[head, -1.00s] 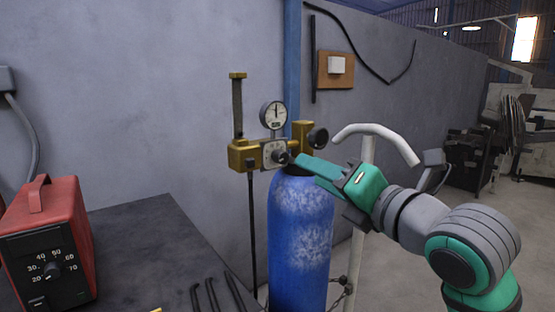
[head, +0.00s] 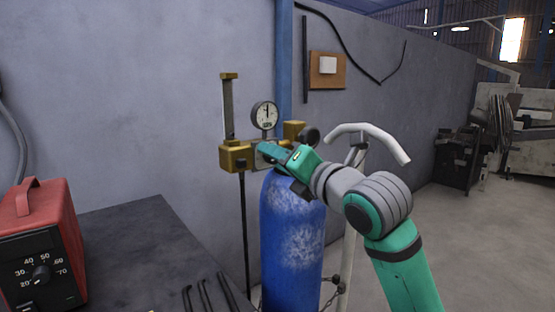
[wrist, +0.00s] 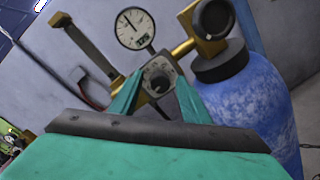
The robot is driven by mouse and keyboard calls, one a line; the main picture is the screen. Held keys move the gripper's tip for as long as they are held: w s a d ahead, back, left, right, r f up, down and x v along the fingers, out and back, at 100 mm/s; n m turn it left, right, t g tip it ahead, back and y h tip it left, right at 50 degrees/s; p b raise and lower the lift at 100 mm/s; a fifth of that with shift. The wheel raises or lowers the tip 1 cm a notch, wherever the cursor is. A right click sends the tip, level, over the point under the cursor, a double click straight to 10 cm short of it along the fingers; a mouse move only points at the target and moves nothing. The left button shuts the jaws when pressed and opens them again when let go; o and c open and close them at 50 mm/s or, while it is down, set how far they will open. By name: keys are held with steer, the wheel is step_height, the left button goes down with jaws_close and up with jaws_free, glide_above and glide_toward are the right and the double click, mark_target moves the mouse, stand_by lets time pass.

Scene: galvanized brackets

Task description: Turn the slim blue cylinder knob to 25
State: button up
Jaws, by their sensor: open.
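The slim blue cylinder (head: 290,235) stands upright beside the wall, with a brass regulator (head: 236,157) and a round gauge (head: 265,115) on top. In the wrist view its small dark knob (wrist: 159,82) sits on a pale dial plate with markings too small to read. My gripper (head: 265,150) is open in front of the dial and hides the knob in the head view. In the wrist view its two green fingers (wrist: 160,88) stand on either side of the knob. I cannot tell whether they touch it. The knob's setting is unclear.
A red box with its own numbered dial (head: 38,245) stands on the dark bench (head: 135,235) at left. Dark rods (head: 205,295) lie on the bench edge. A white curved handle (head: 370,135) rises right of the cylinder. Open floor lies at right.

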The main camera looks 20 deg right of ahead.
steer(key=c, duration=1)
steer(key=shift+c, duration=0.2)
